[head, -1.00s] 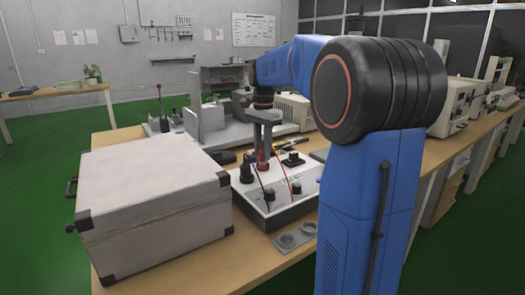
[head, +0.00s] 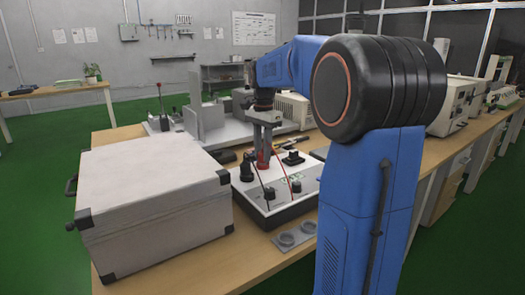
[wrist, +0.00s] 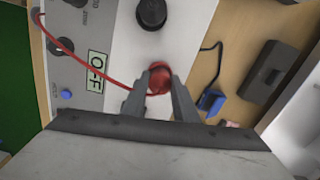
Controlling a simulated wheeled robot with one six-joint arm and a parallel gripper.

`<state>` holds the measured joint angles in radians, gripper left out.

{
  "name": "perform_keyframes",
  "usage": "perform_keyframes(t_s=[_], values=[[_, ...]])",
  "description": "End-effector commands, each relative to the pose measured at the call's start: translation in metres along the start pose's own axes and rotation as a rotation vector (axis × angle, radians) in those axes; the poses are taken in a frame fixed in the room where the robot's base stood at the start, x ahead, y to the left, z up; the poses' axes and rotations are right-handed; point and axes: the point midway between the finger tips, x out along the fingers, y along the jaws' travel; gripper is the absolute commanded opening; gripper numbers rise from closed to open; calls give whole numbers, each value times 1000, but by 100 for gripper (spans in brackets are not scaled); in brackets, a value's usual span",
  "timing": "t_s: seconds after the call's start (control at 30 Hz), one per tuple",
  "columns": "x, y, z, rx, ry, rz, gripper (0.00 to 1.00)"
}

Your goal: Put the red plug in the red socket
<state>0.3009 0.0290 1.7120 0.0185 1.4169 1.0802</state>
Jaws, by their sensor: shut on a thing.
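My gripper (head: 263,138) points down over the white panel box (head: 296,198). Its fingers (wrist: 160,80) are shut on the red plug (wrist: 158,76), one on each side. The plug also shows as a small red shape below the fingers in the head view (head: 262,160). A red cable (wrist: 100,76) runs from the plug across the panel. No separate red socket can be made out; the plug and fingers may cover it. I cannot tell whether the plug touches the panel.
A black round part (wrist: 151,12) stands on the panel close to the plug. The panel display (wrist: 97,71) reads OFF. A blue connector (wrist: 212,102) and a black box (wrist: 270,70) lie beside the panel. A large grey case (head: 150,200) stands left of it.

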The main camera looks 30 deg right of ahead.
Motion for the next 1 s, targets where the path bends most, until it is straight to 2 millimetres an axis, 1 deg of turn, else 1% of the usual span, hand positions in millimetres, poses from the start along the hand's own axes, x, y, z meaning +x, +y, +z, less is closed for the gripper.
perform_keyframes(t_s=[0.1,0.13,0.17,0.5,1.0], values=[[2,0,0,0,0,0,3],[2,0,0,0,0,0,31],[2,0,0,0,0,0,34],[0,0,0,0,0,0,34],[-32,0,0,0,0,-1,34]])
